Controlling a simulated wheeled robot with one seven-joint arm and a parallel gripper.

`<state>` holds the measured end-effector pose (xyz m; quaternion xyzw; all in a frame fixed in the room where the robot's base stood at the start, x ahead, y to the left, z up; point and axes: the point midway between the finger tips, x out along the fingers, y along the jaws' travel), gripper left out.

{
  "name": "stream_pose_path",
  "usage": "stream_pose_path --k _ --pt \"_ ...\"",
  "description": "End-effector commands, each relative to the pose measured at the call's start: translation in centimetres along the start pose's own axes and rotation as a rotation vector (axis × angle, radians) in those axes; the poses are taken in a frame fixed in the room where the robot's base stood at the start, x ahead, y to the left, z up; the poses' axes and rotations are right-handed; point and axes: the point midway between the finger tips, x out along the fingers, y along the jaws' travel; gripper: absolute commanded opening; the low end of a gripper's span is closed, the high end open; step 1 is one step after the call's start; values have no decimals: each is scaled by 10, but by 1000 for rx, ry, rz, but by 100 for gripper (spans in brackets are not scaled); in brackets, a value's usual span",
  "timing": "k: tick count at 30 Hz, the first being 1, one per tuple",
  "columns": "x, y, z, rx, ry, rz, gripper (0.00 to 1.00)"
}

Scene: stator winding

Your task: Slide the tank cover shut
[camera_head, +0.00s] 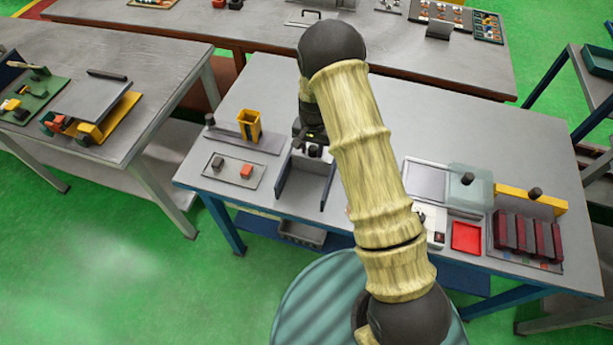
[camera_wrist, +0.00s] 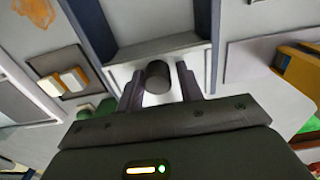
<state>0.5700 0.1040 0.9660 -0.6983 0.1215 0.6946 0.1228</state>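A pale translucent plate (camera_head: 462,194) with a dark knob lies right of a shallow light-rimmed tank (camera_head: 426,182) with a grey inside; they look like the cover and its tank. My gripper (camera_wrist: 160,85) is away from them, at the left station. Its two fingers stand open on either side of a dark round knob (camera_wrist: 158,76), with narrow gaps showing. That knob is on a white plate (camera_wrist: 120,72) between dark blue side walls (camera_head: 328,188). In the head view my arm hides part of this station.
A tray (camera_head: 224,172) with two small blocks and a yellow holder (camera_head: 249,124) stand to the left. A red tray (camera_head: 466,238), a yellow bar (camera_head: 517,196) and dark red blocks (camera_head: 522,238) are at the right. The table's back right is clear.

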Motion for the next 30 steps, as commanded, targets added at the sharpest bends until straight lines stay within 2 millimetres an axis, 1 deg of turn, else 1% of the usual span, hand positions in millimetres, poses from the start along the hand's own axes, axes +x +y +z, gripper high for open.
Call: stream_pose_path --k 1,4,5,6,15,30 --pt "7 8 3 6 -12 15 46" --pt "5 8 2 6 -12 15 45" --pt "3 8 2 6 -12 15 47" --pt "1 8 2 6 -11 15 49" --pt "-23 3 2 1 -6 7 49" --pt "-56 2 1 2 -3 4 49"
